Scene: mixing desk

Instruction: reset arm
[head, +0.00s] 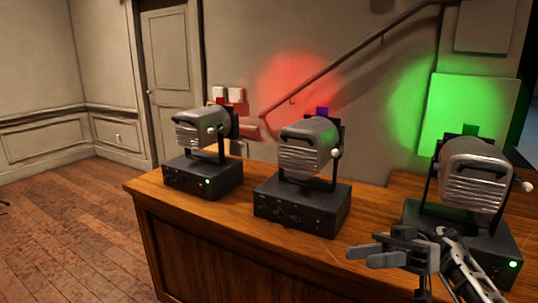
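My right gripper (360,256) is in the lower right of the head view, in front of the right lamp unit (474,177). Its two grey fingers point left and lie close together. I cannot tell whether there is a gap between them, and I see nothing held. Its arm comes in from the lower right and covers part of that unit's black base. I do not see my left gripper.
A wooden desk (190,228) carries the right unit, a middle lamp unit (305,150) and a left lamp unit (203,130). Red light and green light fall on the wall behind. A small dark thing (4,204) shows at the left edge. The wooden floor at left looks clear.

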